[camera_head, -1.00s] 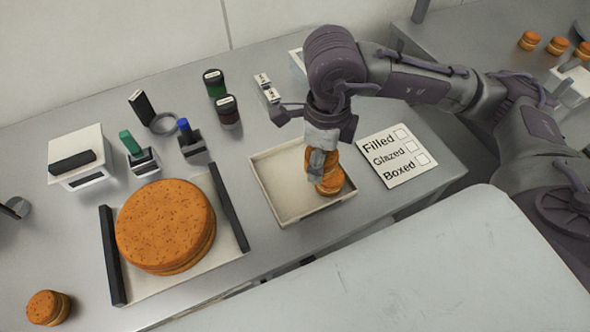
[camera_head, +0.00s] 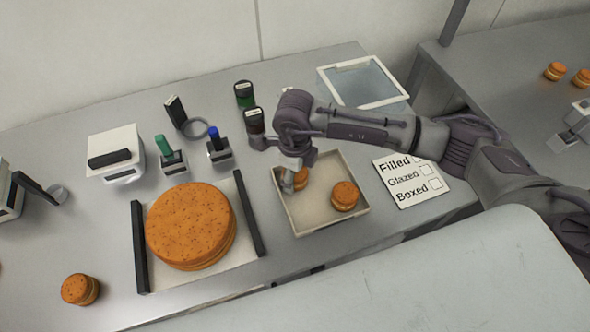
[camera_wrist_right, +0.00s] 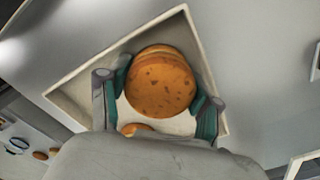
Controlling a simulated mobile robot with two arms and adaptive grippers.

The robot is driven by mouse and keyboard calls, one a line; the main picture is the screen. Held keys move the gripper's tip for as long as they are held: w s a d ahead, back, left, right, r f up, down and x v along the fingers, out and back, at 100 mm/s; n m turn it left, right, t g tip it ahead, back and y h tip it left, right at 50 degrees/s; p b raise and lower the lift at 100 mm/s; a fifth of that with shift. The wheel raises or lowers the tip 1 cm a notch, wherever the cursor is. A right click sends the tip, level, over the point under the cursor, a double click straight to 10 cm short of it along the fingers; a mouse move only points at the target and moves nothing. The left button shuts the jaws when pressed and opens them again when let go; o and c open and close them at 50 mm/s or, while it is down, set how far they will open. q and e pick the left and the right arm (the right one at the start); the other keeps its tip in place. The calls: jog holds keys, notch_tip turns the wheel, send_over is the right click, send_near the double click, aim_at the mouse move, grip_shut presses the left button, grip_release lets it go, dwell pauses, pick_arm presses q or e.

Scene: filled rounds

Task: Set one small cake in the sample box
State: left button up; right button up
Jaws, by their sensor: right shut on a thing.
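My right gripper (camera_head: 291,184) is shut on a small orange-brown cake (camera_head: 301,177) inside the left part of a shallow, open beige box (camera_head: 318,220). The right wrist view shows this cake (camera_wrist_right: 160,85) between the two fingers, over the box (camera_wrist_right: 88,84). I cannot tell whether it touches the box floor. A second small cake (camera_head: 344,195) sits in the right part of the box, apart from the held one. Another small cake (camera_head: 80,289) stands on the table at the front left. My left gripper is not in view.
A large round cake (camera_head: 190,225) lies on a board between dark bars, left of the box. Dark jars (camera_head: 244,95) and stamp-like tools (camera_head: 219,150) stand behind. A checklist card (camera_head: 411,181) lies right, a clear-topped box (camera_head: 362,82) behind. More small cakes (camera_head: 555,71) are on the far table.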

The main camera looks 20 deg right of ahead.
jog(key=shift+f, duration=0.2)
jog(key=o, duration=0.5)
jog(key=shift+r, duration=0.1)
jog(key=shift+r, duration=0.2)
jog(key=shift+w+r+b, duration=0.1)
jog(key=shift+r+b, duration=0.2)
notch_tip(320, 180, up, 10)
jog(key=b, duration=0.3)
jog(key=shift+r, duration=0.6)
